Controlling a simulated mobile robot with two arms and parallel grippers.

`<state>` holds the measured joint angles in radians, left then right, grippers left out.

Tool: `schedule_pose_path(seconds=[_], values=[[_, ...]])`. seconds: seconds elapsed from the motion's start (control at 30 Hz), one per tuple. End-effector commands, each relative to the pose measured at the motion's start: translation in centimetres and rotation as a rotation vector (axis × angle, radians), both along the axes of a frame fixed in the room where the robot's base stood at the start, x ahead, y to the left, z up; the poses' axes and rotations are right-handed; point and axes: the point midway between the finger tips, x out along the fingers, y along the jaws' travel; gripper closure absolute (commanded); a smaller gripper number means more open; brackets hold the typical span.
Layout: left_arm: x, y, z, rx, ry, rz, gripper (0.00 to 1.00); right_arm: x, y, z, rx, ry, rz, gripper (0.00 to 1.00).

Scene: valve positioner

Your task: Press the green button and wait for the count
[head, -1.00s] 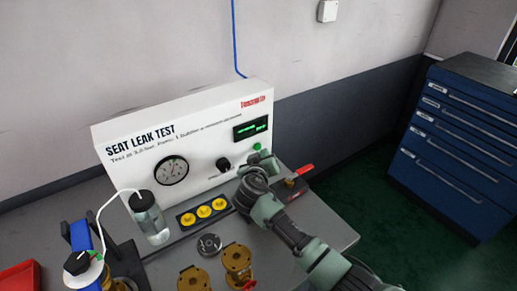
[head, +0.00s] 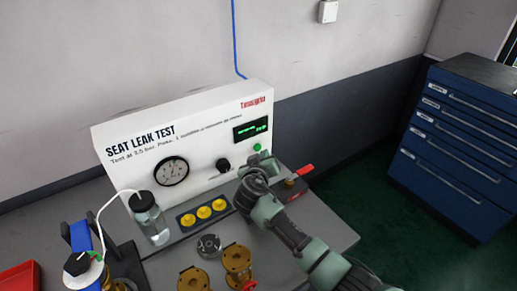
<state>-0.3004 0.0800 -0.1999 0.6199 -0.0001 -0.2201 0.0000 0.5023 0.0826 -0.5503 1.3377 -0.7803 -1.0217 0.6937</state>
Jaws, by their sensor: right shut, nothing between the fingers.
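The white seat leak test panel (head: 205,130) stands at the back of the bench. The green button (head: 257,147) is on its right side, below a small display (head: 251,129) with green lit characters too small to read. My right gripper (head: 261,162) is shut and empty, close below the button and largely hidden by my own wrist. I cannot tell whether it touches the button. My left gripper is not in view.
A round gauge (head: 172,171) and black knob (head: 223,165) are on the panel. A clear bottle (head: 149,218), yellow caps (head: 204,212) and brass parts (head: 238,260) stand in front. A red-handled valve (head: 304,170) is right of my wrist. A blue cabinet (head: 455,150) stands at right.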

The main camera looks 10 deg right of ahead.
Motion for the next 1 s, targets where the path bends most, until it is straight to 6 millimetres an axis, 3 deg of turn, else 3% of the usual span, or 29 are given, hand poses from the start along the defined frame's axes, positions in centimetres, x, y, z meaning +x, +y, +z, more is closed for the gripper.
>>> schedule_pose_path(seconds=[1.0], values=[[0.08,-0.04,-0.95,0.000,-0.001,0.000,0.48,0.80,0.29,-0.06,0.000,0.001,0.000,1.00]])
